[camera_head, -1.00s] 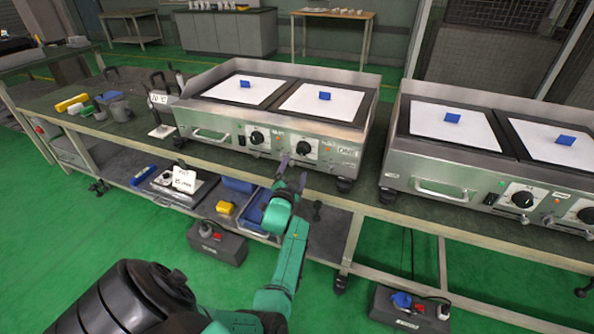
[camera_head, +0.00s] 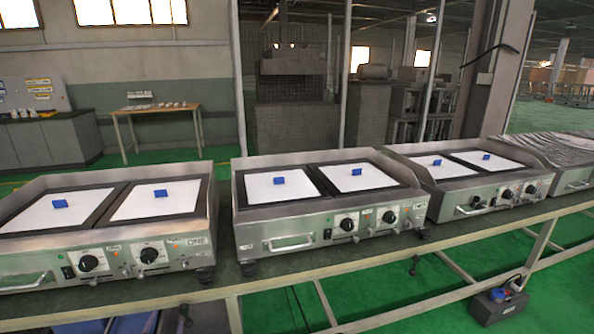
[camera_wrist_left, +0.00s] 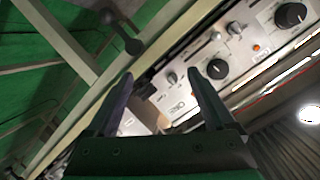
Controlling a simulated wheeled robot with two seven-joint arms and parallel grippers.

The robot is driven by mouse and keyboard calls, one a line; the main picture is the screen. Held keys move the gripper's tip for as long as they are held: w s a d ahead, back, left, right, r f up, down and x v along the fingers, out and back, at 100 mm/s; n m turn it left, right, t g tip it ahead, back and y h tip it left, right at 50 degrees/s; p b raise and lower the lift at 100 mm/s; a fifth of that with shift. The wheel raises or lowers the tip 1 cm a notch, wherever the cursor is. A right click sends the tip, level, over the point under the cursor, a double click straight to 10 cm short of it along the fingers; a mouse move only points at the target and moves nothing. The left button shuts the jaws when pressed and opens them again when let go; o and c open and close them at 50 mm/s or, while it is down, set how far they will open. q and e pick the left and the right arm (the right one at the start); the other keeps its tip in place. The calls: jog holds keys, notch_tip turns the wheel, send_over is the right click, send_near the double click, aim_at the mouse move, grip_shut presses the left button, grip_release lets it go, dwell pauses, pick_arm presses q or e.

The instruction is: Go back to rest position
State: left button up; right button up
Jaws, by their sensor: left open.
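My left gripper (camera_wrist_left: 160,78) shows in the left wrist view, its two dark fingers apart with nothing held between them. Beyond its fingers is a steel heating unit's front panel (camera_wrist_left: 180,97) with black knobs. No gripper or arm shows in the head view. There, steel heating units stand in a row on a long bench: one at left (camera_head: 100,260), one in the middle (camera_head: 290,240), and one at right (camera_head: 475,195). Each has two white plates on top with a small blue block on each. My right gripper is in neither view.
The long bench's front edge (camera_head: 345,265) runs across the lower part of the head view. A power box (camera_head: 497,303) lies on the green floor at lower right. A wooden table (camera_head: 155,112) and a grey cabinet (camera_head: 45,140) stand at the back left.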

pick_arm(q)
jog(key=s+d+f+g+h+p, duration=0.35)
jog(key=s+d+f, duration=0.45)
jog(key=f, duration=0.4)
jog(key=s+d+f+g, duration=0.1)
jog(key=s+f+g, duration=0.1)
jog(key=s, duration=0.5)
jog(key=s+d+f+g+h+p, duration=0.1)
jog(key=s+d+f+g, duration=0.1)
jog(key=s+f, duration=0.3)
jog(key=s+d+f+g+p, duration=0.1)
jog(key=s+d+f+g, duration=0.1)
jog(key=s, duration=0.7)
jog(key=shift+s+f+n, duration=0.25)
jog(key=shift+f+n, duration=0.15)
jog(key=shift+f, duration=0.5)
jog(key=s+f+g+p, duration=0.1)
jog(key=s+f+g, duration=0.1)
jog(key=s, duration=1.2)
jog(key=shift+s+d+f+g, duration=0.2)
jog(key=shift+d+g, duration=0.25)
jog(key=shift+g, duration=0.2)
jog(key=shift+s+f+n+h, duration=0.1)
jog(key=shift+s+n+h, duration=0.15)
jog(key=shift+n, duration=0.05)
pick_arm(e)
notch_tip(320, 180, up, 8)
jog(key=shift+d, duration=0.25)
